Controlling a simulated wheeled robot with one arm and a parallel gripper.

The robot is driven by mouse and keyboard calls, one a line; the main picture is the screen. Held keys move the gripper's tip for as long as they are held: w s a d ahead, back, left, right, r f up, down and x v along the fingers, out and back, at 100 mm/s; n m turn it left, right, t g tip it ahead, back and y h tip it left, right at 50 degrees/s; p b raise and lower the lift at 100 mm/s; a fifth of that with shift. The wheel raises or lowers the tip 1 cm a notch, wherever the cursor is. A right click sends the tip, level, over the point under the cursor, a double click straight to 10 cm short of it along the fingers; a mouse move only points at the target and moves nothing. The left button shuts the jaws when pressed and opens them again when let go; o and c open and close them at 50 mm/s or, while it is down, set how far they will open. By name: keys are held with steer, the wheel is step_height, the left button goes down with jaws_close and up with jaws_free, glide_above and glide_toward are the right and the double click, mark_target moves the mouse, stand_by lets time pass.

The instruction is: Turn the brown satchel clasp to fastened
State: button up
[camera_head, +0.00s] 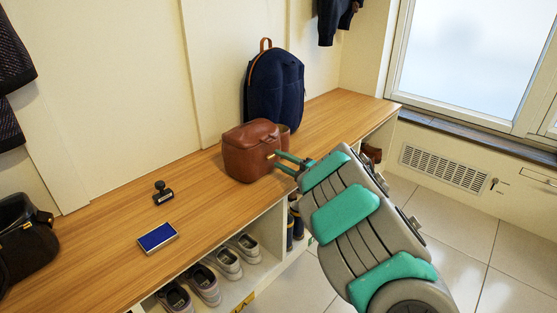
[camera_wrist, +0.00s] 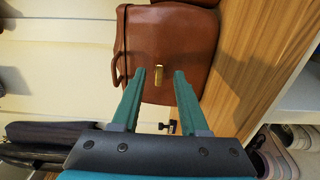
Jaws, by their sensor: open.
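The brown satchel (camera_head: 248,152) stands on the wooden bench top, in front of a navy backpack. In the wrist view the satchel (camera_wrist: 190,40) fills the upper middle, turned sideways. Its brass clasp (camera_wrist: 158,77) shows on the front face, between and just beyond my fingertips. In the head view the clasp (camera_head: 270,155) is a small bright spot beside my fingertips. My gripper (camera_wrist: 158,72) is open, with its two green fingers apart on either side of the clasp and nothing held. In the head view my gripper (camera_head: 277,158) reaches the satchel's right front; contact cannot be told.
The navy backpack (camera_head: 274,90) stands behind the satchel against the wall. A black-handled stamp (camera_head: 162,192) and a blue ink pad (camera_head: 158,237) lie to the left on the bench (camera_head: 110,235). A dark bag (camera_head: 28,240) sits far left. Shoes (camera_head: 228,262) fill cubbies below.

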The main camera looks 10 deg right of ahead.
steer(key=v, duration=0.6)
